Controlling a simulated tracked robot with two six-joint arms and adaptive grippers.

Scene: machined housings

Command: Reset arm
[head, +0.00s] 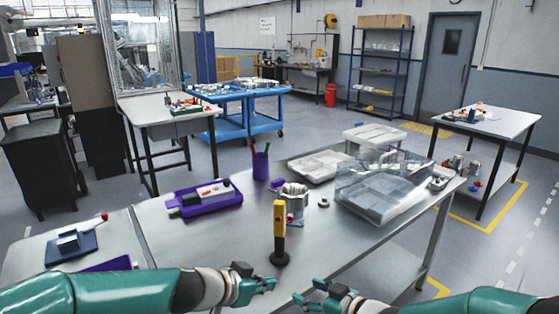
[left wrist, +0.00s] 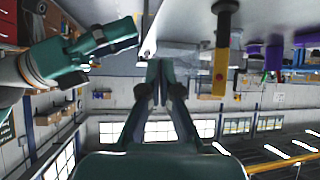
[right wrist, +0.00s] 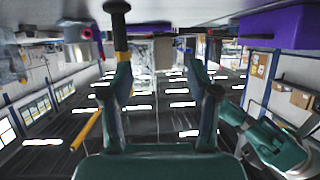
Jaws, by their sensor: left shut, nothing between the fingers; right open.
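My left gripper (head: 262,284) is low in the head view, in front of the table's near edge. Its fingers are together and empty in the left wrist view (left wrist: 157,70). My right gripper (head: 312,298) is just to its right, a small gap apart, pointing toward it. In the right wrist view (right wrist: 160,72) its fingers are spread with nothing held between them. The yellow post with a red button and black base (head: 279,228) stands upright on the table beyond both grippers. It also shows right of the left fingers in the left wrist view (left wrist: 220,62).
On the metal table (head: 215,245) are a purple tray with a part (head: 207,199), a purple cup (head: 260,167), a metal housing (head: 292,200) and a clear bin (head: 380,190). A blue fixture (head: 70,247) is at left. The table's near middle is mostly clear.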

